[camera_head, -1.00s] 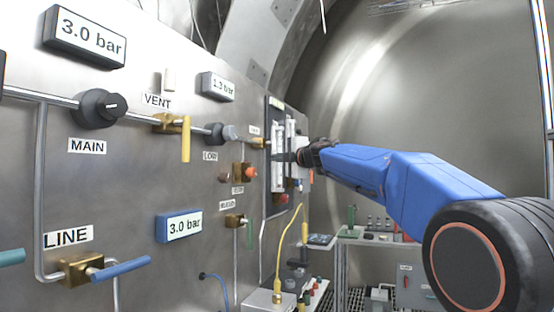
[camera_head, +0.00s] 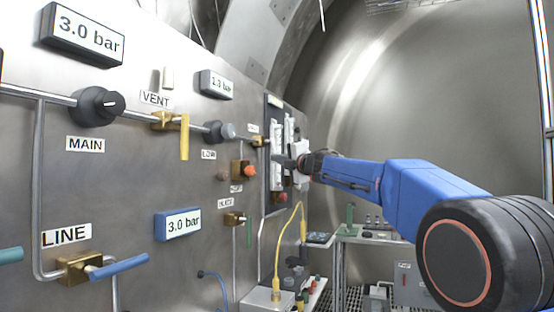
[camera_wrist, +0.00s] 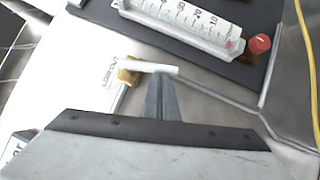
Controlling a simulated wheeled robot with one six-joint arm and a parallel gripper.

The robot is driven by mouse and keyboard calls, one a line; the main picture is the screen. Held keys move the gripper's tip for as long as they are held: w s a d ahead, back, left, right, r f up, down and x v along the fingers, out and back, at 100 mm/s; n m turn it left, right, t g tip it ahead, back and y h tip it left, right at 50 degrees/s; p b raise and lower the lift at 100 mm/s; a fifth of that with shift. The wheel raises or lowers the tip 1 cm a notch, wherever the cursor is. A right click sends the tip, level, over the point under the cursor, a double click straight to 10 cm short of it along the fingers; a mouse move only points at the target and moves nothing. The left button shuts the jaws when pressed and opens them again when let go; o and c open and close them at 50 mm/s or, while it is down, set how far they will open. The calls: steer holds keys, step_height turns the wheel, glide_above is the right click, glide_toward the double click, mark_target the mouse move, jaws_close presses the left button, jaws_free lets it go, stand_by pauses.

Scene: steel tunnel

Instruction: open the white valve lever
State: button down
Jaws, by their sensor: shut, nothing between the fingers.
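The white valve lever (camera_wrist: 152,66) shows in the wrist view as a thin white bar. It joins a small brass valve (camera_wrist: 128,76) at its left end, and a steel pipe runs on from its right side. My gripper (camera_wrist: 160,78) is shut and empty, with its fingertips right at the lever's lower edge. I cannot tell whether they touch it. In the head view my gripper (camera_head: 283,161) is by the far end of the panel. A small brass valve (camera_head: 258,141) shows there, but the lever is too small to make out.
A yellow hose (camera_head: 280,240) hangs below. Other valves and gauges line the panel.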

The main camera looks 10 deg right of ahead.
steer(key=shift+w+d+f, duration=0.2)
steer(key=shift+w+d, duration=0.3)
steer(key=shift+w, duration=0.2)
steer(key=w+d+r+n+y, duration=0.1)
steer(key=w+n+y, duration=0.1)
steer(key=n+y, duration=0.3)
steer(key=w+d+r+n+g+y, duration=0.1)
steer(key=n+y, duration=0.4)
steer(key=n, duration=0.7)
steer(key=shift+w+d+r, duration=0.65)
steer(key=shift+w+d, duration=0.05)
steer(key=shift+w, duration=0.15)
steer(key=shift+r+y, duration=0.1)
steer(key=shift+y, duration=0.2)
